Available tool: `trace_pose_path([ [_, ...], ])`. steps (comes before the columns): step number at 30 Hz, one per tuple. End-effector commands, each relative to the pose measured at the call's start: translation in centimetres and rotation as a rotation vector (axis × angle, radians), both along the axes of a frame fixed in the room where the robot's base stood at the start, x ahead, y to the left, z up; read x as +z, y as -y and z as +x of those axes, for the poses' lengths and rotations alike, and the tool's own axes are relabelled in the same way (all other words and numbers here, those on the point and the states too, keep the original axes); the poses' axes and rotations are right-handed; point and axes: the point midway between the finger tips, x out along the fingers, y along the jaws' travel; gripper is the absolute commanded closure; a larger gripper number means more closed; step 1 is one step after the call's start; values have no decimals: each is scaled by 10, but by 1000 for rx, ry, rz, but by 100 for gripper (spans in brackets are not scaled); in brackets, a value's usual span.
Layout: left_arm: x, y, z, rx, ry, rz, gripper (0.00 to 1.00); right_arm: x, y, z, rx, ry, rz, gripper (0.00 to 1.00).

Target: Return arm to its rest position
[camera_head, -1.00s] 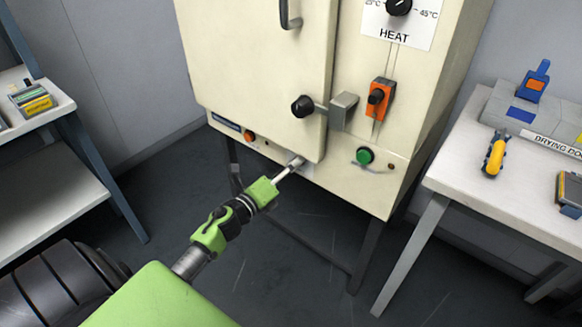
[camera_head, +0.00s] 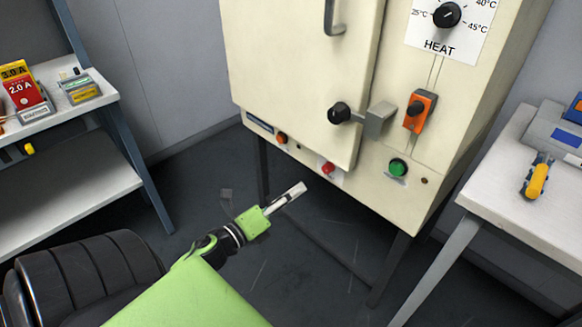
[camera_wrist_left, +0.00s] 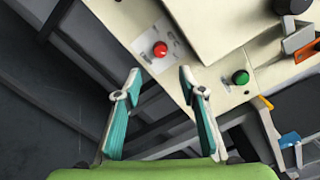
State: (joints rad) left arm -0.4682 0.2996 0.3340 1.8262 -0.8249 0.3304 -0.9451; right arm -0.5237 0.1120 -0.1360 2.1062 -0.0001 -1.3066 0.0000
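My left arm reaches in from the lower left in the head view, with its left gripper (camera_head: 292,196) in front of and below the cream heating cabinet (camera_head: 290,70). The gripper is seen nearly edge-on there. In the left wrist view the left gripper (camera_wrist_left: 157,84) shows two teal-padded fingers spread apart with nothing between them. The red button (camera_head: 327,168) on the cabinet's lower panel is just beyond the fingertips, and it also shows in the left wrist view (camera_wrist_left: 159,49). The gripper appears clear of the cabinet. My right gripper is not in view.
The cabinet has a black knob with a latch (camera_head: 378,120), an orange switch (camera_head: 420,111) and a green button (camera_head: 398,167). A shelf (camera_head: 60,205) with packages stands at left. A white table (camera_head: 500,190) with a yellow-handled tool (camera_head: 537,178) stands at right. Open floor lies between.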

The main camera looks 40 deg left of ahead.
Motion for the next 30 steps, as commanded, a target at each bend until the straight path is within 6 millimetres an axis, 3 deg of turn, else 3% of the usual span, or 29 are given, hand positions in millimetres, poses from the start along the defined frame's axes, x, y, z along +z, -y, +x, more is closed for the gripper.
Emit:
trace_pose_path([
  [14, 0, 0, 1, 1, 0, -2, 63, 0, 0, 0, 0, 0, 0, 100],
  [20, -12, -6, 2, 116, -43, -203, 63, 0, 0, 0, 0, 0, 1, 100],
  [23, -35, -9, -3, 259, -110, -455, 63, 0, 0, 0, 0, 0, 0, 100],
  [26, -72, -3, -17, 428, -207, -749, 63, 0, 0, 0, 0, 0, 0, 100],
  [30, -131, 30, -52, 672, -378, -1121, 63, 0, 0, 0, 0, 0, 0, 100],
])
